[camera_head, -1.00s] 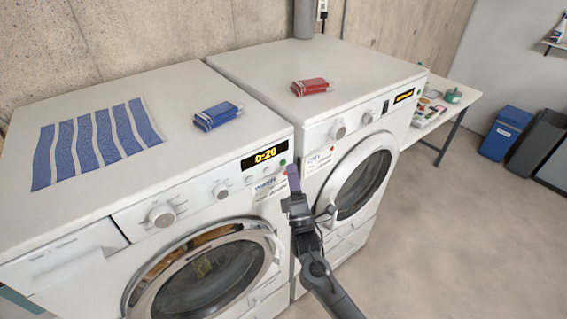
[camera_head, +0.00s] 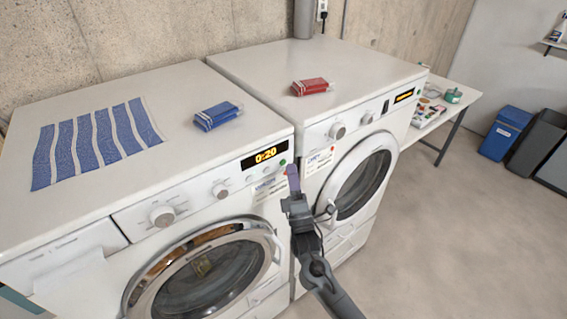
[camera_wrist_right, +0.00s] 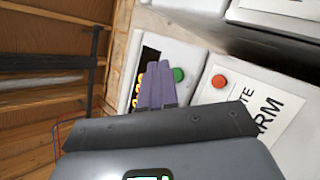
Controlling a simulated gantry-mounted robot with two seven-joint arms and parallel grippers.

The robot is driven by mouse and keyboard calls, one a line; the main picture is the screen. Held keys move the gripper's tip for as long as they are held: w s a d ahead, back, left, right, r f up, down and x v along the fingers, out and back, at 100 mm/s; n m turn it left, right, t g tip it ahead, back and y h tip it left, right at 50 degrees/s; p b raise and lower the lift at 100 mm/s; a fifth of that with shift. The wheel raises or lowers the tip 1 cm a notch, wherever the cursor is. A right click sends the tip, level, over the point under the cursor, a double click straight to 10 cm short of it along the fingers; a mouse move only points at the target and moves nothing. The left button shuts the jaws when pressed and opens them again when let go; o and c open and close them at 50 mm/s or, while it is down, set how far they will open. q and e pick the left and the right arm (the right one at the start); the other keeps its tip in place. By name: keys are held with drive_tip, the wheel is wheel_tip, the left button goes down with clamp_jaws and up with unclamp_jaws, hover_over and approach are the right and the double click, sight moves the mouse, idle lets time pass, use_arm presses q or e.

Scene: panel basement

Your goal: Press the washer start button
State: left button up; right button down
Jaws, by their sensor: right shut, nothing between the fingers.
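The washer (camera_head: 185,213) is the white front-loader on the left, with a lit display (camera_head: 265,154) reading 0:20 and a round chrome-rimmed door. A green button (camera_head: 283,162) sits right of the display; it also shows clearly in the right wrist view (camera_wrist_right: 178,74), with a red button (camera_wrist_right: 219,81) to its right. My right gripper (camera_head: 292,171) is shut and empty, its purple fingertips just in front of the panel beside the green button. In the right wrist view the fingertips (camera_wrist_right: 158,66) appear just left of the green button. Contact cannot be told. My left gripper is not in view.
A side table (camera_head: 463,96) and blue bin (camera_head: 505,133) are farther right. The floor is clear.

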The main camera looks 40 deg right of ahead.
drive_tip(key=shift+w, duration=0.1)
drive_tip(key=shift+w, duration=0.3)
